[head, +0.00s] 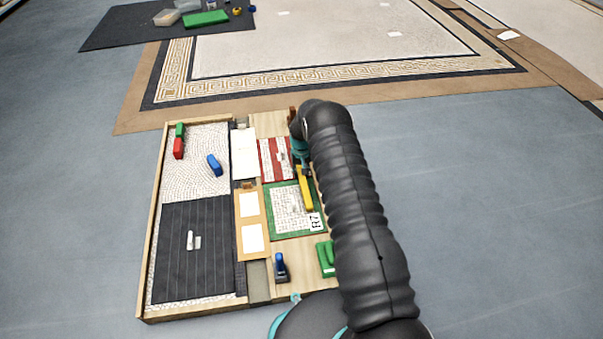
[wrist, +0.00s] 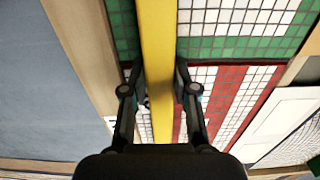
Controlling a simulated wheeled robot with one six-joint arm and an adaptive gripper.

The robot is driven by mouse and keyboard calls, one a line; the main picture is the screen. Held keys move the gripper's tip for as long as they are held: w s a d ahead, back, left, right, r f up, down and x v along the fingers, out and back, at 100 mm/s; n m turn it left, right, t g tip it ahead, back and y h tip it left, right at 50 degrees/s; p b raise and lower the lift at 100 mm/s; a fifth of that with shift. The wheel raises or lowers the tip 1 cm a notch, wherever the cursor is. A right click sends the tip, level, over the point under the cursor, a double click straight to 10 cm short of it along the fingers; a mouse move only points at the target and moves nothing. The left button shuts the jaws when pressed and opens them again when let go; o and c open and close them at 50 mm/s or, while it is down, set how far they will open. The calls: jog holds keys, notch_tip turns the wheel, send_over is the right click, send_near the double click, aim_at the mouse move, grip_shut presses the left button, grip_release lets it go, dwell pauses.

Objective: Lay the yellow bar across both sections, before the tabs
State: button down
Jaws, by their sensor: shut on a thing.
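The yellow bar (head: 306,191) is over the right side of the green-bordered mosaic section (head: 273,226), its far end near the red-and-white striped section (head: 266,158). My gripper (wrist: 156,80) is shut on the yellow bar, one finger on each side. In the wrist view the bar (wrist: 157,35) runs along the picture over green tiles and the red-and-white section (wrist: 228,100). I cannot tell whether it touches the tiles. In the head view my arm hides most of the gripper and the sections' right edge. I cannot make out the tabs for certain.
A wooden-rimmed tray (head: 150,240) holds the panels. A red block (head: 178,149), a green block (head: 180,130) and a blue block (head: 215,165) lie at its left. A blue-topped tool (head: 280,267) and a green block (head: 326,258) are at the near side. A dark mat (head: 120,28) lies far left.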

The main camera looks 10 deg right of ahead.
jog(key=shift+f, duration=0.25)
jog(key=c, duration=0.9)
grip_release()
jog(key=shift+r, duration=0.1)
